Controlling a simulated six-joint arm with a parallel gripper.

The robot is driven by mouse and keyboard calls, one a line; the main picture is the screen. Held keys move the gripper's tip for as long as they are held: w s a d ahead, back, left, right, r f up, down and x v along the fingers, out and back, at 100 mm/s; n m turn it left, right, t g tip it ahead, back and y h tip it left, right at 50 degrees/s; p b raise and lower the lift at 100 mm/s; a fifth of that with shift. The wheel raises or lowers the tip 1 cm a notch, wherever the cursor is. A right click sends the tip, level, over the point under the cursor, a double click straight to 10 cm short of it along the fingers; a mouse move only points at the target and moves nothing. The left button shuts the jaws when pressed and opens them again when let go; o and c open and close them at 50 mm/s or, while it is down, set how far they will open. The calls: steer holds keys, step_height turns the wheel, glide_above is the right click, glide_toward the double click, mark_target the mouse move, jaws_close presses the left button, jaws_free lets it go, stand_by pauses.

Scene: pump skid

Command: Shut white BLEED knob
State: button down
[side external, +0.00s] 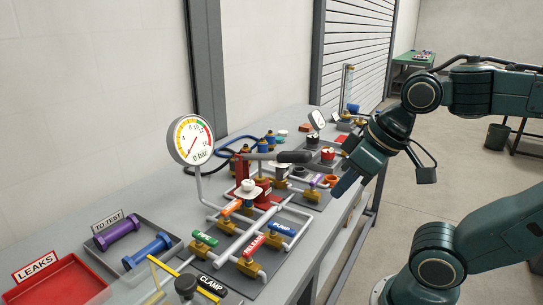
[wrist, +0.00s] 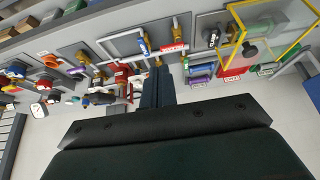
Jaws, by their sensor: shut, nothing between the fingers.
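A white round knob (side external: 248,187) sits on top of a brass valve near the foot of the pressure gauge, in the side external view. Its label is too small to read, and I cannot tell whether it is open or shut. My gripper (side external: 346,184) is to the right of the knob, above the bench's front edge and apart from the knob. Its dark blue fingers are shut and empty. In the wrist view my fingers (wrist: 157,78) point towards the pipework, and I cannot make out the white knob clearly there.
The gauge (side external: 192,140) stands tall left of the knob. A black-ended pump lever (side external: 294,157) lies behind it. Green (side external: 206,239), red (side external: 251,246), blue (side external: 282,229) and orange (side external: 231,207) handles are in front. A red tray (side external: 62,283) and grey tray (side external: 165,228) stand left.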

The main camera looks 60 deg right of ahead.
stand_by(0.3)
steer(key=c, duration=1.7)
jaws_free()
steer(key=o, duration=0.7)
steer(key=shift+w+r, duration=0.3)
steer(key=shift+w, duration=0.05)
steer(key=shift+o, duration=0.4)
steer(key=w+d+r+n+g, duration=0.1)
steer(key=w+r, duration=0.3)
steer(key=w, duration=0.4)
steer(key=shift+d+n+g, duration=0.3)
steer(key=shift+d+n, duration=0.25)
steer(key=shift+n, duration=0.15)
steer(key=w+d+f+n+g, duration=0.1)
steer(key=w+d+f+n, duration=0.1)
steer(key=w+d, duration=0.2)
steer(key=w+d+f+n+g, duration=0.1)
steer(key=w+d, duration=0.3)
steer(key=w, duration=0.7)
steer(key=w+d+f+n+g, duration=0.2)
steer(key=w+d+f+n, duration=0.1)
steer(key=w, duration=0.5)
steer(key=shift+w+d+f+n, duration=0.2)
steer(key=shift+d+f+n, duration=0.1)
steer(key=shift+d, duration=0.4)
